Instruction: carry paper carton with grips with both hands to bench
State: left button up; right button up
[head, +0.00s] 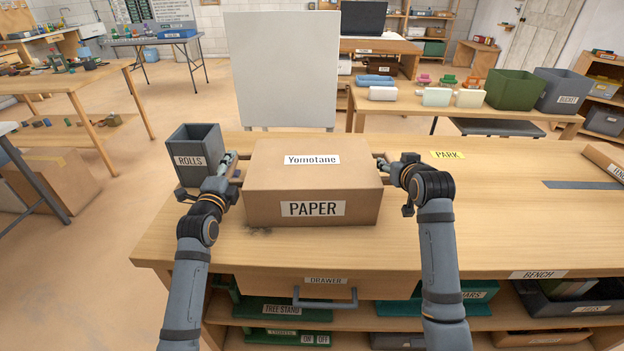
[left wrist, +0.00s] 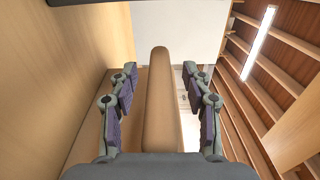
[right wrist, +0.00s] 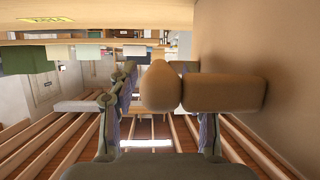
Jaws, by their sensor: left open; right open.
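The brown paper carton (head: 310,184), labelled PAPER and Yomotane, sits on the wooden bench top (head: 480,215). My left gripper (head: 231,165) is at the carton's left side, with open fingers. In the left wrist view a tan grip bar (left wrist: 161,100) lies between its fingers, which stand apart from it. My right gripper (head: 389,168) is at the carton's right side, also open. In the right wrist view a rounded tan grip (right wrist: 222,93) reaches from the carton's side (right wrist: 270,60) to between the fingers.
A grey ROLLS bin (head: 192,155) stands close behind my left gripper. A white board (head: 281,70) rises behind the carton. A yellow PARK label (head: 447,155) and a dark strip (head: 585,185) lie on the right. The bench top right of my right arm is largely clear.

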pick_arm(q)
grip_shut()
pick_arm(e)
grip_shut()
pick_arm(q)
jog(key=shift+r, duration=0.3)
pick_arm(e)
jog(key=shift+r, duration=0.3)
pick_arm(q)
jog(key=shift+w+r+p, duration=0.1)
jog(key=shift+p, duration=0.2)
pick_arm(e)
jog(key=shift+w+r, duration=0.1)
jog(key=shift+w, duration=0.05)
pick_arm(q)
jog(key=shift+r, duration=0.25)
pick_arm(e)
jog(key=shift+r, duration=0.25)
pick_arm(q)
jog(key=shift+r+p, duration=0.6)
jog(key=shift+p, duration=0.2)
pick_arm(e)
jog(key=shift+r, duration=0.6)
pick_arm(q)
jog(key=shift+w+f, duration=0.1)
pick_arm(e)
jog(key=shift+f, duration=0.1)
